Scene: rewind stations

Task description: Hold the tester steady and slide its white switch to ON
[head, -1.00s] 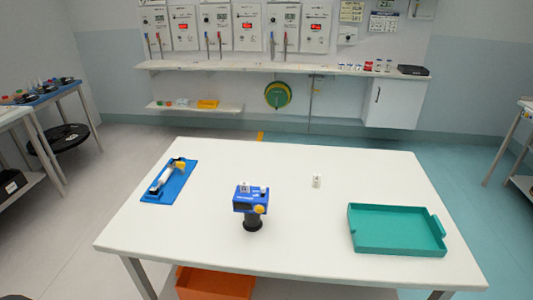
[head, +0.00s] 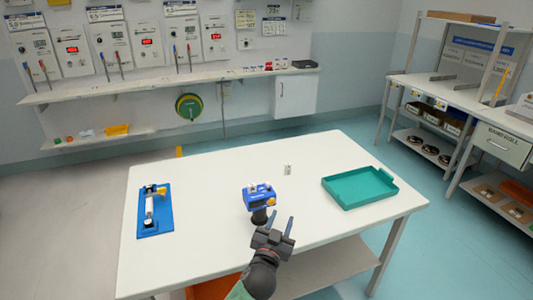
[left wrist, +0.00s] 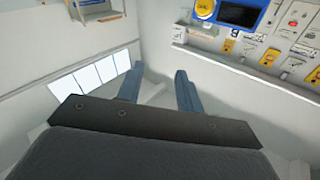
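A blue device with a yellow knob (head: 258,195), which looks like the tester, stands upright on a black round base near the middle of the white table (head: 200,255). Small light parts show on its top, but a white switch and its setting are too small to make out. My left gripper (head: 279,224) is in front and slightly right of the device, at the table's near edge. Its two fingers are apart with nothing between them, and it looks apart from the device. In the left wrist view the fingers (left wrist: 158,88) are also spread and empty. My right gripper is in neither view.
A blue board with a white and yellow tool (head: 154,210) lies at the table's left. A teal tray (head: 382,199) lies at the right, and a small white block (head: 288,169) stands behind the device. An orange bin (head: 214,288) is below the table.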

